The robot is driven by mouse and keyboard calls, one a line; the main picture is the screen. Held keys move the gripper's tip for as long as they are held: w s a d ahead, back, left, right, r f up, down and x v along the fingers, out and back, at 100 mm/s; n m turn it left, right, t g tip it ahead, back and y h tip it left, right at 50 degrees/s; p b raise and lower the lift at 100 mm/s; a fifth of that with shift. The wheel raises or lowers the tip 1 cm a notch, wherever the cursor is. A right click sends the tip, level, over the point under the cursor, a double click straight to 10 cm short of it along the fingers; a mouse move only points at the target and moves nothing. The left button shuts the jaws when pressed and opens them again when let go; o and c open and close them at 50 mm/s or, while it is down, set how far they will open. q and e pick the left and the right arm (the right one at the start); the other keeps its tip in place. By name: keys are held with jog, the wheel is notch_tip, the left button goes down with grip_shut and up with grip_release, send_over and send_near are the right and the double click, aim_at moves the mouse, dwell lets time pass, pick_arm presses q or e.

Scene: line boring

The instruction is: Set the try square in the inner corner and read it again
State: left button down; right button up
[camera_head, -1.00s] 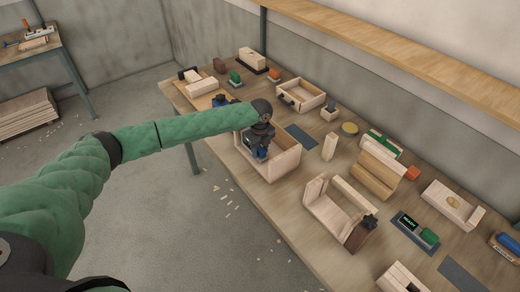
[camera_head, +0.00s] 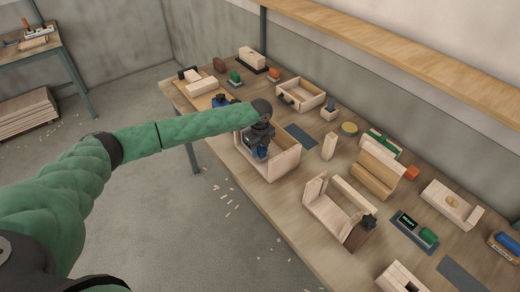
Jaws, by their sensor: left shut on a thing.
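An open wooden box (camera_head: 284,164) with pale walls stands near the bench's front edge, in the middle of the view. My left gripper (camera_head: 260,154) points down inside it, close to the inner walls at its far left end. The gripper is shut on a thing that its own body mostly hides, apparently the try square. I cannot tell whether the square touches the corner walls. My right gripper is not in view.
The bench (camera_head: 285,226) holds another open tray (camera_head: 300,94) behind, a dark flat plate (camera_head: 300,135), an upright wooden block (camera_head: 329,146) and a wooden frame (camera_head: 328,212) to the right. A shelf (camera_head: 400,55) runs above the back.

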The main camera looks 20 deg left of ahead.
pick_arm(q)
jog(key=shift+f, duration=0.15)
dwell(0.6)
jog(key=shift+f, duration=0.5)
jog(key=c, duration=0.8)
grip_release()
jog(key=shift+r, duration=0.15)
